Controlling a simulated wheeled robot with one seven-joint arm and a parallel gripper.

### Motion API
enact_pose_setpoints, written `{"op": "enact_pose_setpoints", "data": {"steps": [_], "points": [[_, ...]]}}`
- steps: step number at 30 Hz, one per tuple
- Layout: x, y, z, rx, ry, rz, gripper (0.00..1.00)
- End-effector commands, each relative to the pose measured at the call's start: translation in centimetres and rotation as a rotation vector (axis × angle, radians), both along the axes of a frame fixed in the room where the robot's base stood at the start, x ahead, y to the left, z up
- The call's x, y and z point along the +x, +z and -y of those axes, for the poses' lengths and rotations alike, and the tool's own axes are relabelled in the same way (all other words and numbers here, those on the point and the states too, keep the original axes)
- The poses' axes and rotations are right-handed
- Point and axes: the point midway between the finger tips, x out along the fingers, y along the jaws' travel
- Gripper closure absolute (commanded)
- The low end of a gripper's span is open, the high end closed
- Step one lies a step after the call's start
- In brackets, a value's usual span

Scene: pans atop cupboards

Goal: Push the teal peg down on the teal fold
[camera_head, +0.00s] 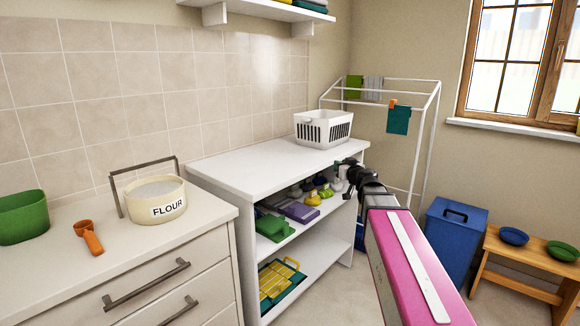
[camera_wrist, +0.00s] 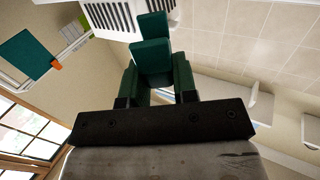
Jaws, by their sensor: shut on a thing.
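The teal fold (camera_head: 398,120) hangs from the front rail of the white drying rack (camera_head: 425,120), with an orange peg (camera_head: 392,102) at its top edge. In the wrist view the teal fold (camera_wrist: 28,56) is at the upper left, apart from my gripper, with the orange peg (camera_wrist: 57,66) at its corner. My gripper (camera_wrist: 155,88) is shut on a dark teal block-like piece, the teal peg (camera_wrist: 152,56), which sticks out beyond the fingers. In the head view my gripper (camera_head: 345,170) is at the right end of the white cupboard, left of and below the fold; the peg cannot be made out there.
A white basket (camera_head: 323,129) stands on the cupboard top (camera_head: 260,165), close to my gripper. A green cloth (camera_head: 354,87) and a grey cloth (camera_head: 373,88) hang on the rack's far rail. A blue bin (camera_head: 455,250) and a wooden bench (camera_head: 535,263) stand at the right.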

Motion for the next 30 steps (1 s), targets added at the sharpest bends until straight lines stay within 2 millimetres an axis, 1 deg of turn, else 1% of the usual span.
{"op": "enact_pose_setpoints", "data": {"steps": [4, 8, 12, 15, 21, 30], "points": [[-0.9, -0.5, -1.5, 0.0, 0.127, 0.0, 0.99], [-2.0, -0.5, -2.9, 0.0, 0.257, 0.001, 0.99], [-3.4, 0.2, -4.3, -0.001, 0.395, 0.001, 0.99], [-4.2, 0.9, -4.8, -0.001, 0.463, 0.001, 0.99], [-5.0, 1.6, -5.3, 0.0, 0.522, 0.0, 0.99], [-5.0, 1.6, -5.3, -0.001, 0.524, -0.001, 0.99]]}}
